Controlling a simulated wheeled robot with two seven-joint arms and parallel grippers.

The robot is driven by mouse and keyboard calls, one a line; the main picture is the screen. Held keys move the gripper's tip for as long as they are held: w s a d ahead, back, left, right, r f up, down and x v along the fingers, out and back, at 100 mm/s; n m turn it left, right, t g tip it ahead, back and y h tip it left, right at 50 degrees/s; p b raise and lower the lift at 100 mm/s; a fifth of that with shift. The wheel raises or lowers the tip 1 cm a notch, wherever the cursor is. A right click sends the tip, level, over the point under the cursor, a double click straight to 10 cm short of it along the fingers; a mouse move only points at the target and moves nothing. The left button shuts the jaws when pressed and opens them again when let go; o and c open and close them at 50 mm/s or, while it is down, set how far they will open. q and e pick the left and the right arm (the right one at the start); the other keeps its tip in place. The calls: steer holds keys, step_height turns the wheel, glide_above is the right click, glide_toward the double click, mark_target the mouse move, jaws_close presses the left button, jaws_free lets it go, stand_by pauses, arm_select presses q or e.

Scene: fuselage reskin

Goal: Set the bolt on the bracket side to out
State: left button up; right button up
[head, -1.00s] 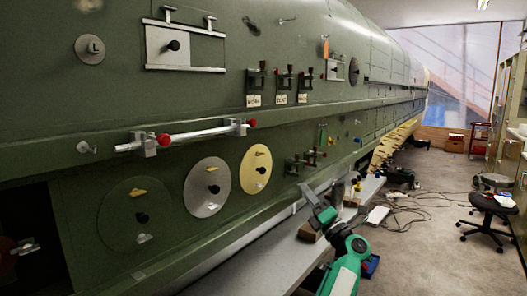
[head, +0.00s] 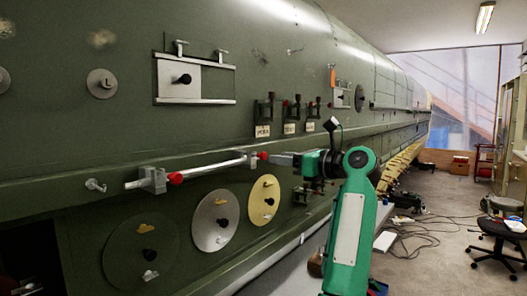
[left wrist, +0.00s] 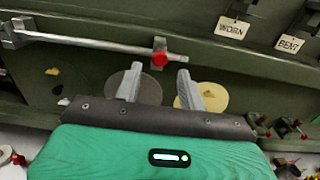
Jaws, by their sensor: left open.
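A silver bolt rod (head: 211,167) runs along the green fuselage side. Its left bracket (head: 153,180) has a red part (head: 175,178) beside it. Its right bracket (head: 251,160) has a red knob (head: 263,156) beside it. In the left wrist view, the rod (left wrist: 90,43) comes in from the upper left and a red knob (left wrist: 159,57) shows just beyond the fingertips, in line with their gap. My left gripper (head: 274,159) is at the rod's right end; it is open and empty, its fingers apart in the wrist view (left wrist: 159,82). Contact cannot be told. My right gripper is not in view.
Round discs, one silver (head: 215,239) and one yellow (head: 272,216), sit below the rod. Tagged toggles with a WORN tag (left wrist: 232,27) and a BENT tag (left wrist: 289,43) are above. A sliding plate (head: 183,79) is upper left. A stool (head: 503,228) stands at the right.

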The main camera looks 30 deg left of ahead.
mark_target(265, 156)
arm_select(q)
steer(key=a, duration=0.2)
steer(key=a+p, duration=0.1)
steer(key=a, duration=0.3)
steer(key=shift+w+r+p, duration=0.1)
steer(key=shift+w+p, duration=0.15)
steer(key=shift+p, duration=0.1)
steer(key=shift+a, duration=0.5)
jaws_close()
